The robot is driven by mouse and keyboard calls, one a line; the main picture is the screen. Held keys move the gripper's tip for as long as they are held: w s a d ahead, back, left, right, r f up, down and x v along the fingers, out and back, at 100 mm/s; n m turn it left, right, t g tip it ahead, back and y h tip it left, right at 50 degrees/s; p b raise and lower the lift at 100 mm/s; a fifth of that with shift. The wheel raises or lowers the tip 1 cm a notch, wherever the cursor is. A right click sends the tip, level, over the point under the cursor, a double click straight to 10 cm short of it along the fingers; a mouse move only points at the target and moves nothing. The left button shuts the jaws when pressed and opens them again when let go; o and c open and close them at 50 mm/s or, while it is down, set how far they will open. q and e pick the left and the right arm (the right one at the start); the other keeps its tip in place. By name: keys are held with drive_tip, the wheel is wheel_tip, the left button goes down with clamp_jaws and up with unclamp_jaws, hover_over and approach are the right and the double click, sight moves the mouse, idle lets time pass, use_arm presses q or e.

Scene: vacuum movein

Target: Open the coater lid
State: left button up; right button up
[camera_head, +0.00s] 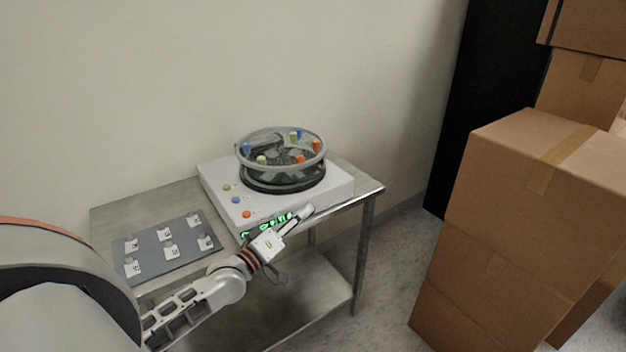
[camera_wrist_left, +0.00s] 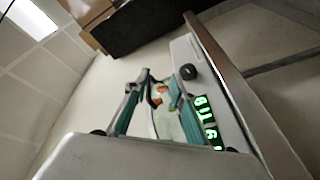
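The coater (camera_head: 222,178) is a white box on the metal table, with colored buttons and a green lit display on its front. Its round, clear lid (camera_head: 268,150) lies on top, over a dark ring, and colored knobs show around it. My left gripper (camera_head: 304,213) is at the box's front edge, beside the display and below the lid, apart from the lid. In the left wrist view, its two teal-padded fingers (camera_wrist_left: 158,84) are apart. An orange spot and part of the coater (camera_wrist_left: 190,52) show beyond them. My right gripper is not in view.
A grey mat (camera_head: 152,253) with several labelled white pieces lies left of the coater on the table (camera_head: 140,206). Stacked cardboard boxes (camera_head: 510,190) stand at the right. A wall is close behind the table. Open floor (camera_head: 395,262) lies between table and boxes.

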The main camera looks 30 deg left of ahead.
sight(312, 177)
use_arm(q)
drive_tip(key=w+a+r, duration=0.1)
drive_tip(key=w, duration=0.1)
drive_tip(key=w+r+n, duration=0.1)
drive_tip(key=w+r, duration=0.1)
drive_tip(key=w, duration=0.1)
drive_tip(key=w+a+r+n+t+y, duration=0.1)
drive_tip(key=w+r, duration=0.1)
drive_tip(key=w, duration=0.1)
drive_tip(key=shift+a+r, duration=0.25)
drive_tip(key=shift+a, duration=0.1)
drive_tip(key=shift+w+r, duration=0.15)
drive_tip(key=shift+w, duration=0.55)
clamp_jaws()
